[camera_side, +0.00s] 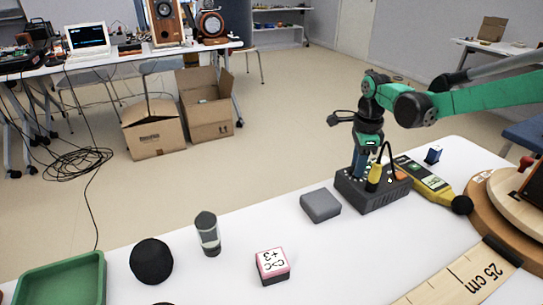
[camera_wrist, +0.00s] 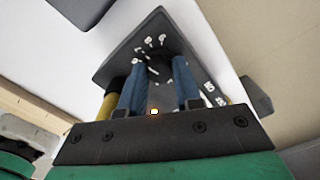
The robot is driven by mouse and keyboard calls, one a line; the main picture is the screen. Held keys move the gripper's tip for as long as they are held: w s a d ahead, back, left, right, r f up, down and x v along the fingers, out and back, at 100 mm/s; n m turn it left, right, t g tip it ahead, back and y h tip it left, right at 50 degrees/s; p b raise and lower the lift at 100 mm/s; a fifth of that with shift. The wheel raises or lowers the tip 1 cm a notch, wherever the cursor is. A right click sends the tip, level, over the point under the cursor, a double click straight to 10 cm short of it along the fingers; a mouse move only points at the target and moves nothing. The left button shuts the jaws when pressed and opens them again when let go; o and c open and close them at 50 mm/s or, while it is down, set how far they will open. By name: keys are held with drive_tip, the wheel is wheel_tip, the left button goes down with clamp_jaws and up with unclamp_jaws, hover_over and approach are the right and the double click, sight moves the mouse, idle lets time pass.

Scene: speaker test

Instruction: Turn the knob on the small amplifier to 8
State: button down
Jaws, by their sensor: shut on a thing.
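The small amplifier (camera_side: 384,199) is a dark box on the white table, right of centre in the side view. It also fills the upper middle of the wrist view (camera_wrist: 140,42). My gripper (camera_side: 359,172) points down at its top from above. In the wrist view my blue fingers (camera_wrist: 160,82) are shut on the dark knob (camera_wrist: 160,66), one on each side. White numerals surround the knob. The knob is partly hidden by the fingers, and I cannot tell which number it points to. In the side view the fingers hide it.
A yellow plug (camera_side: 374,178) with a black cable stands up from the amplifier close beside my fingers. A grey block (camera_side: 320,205) lies left of it, a yellow meter (camera_side: 425,182) right. A wooden ruler (camera_side: 462,284) lies in front.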

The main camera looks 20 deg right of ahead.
drive_tip(key=m, duration=0.5)
drive_tip(key=shift+m, duration=0.3)
idle(0.5)
drive_tip(key=c, duration=0.6)
unclamp_jaws()
drive_tip(key=shift+r, duration=2.8)
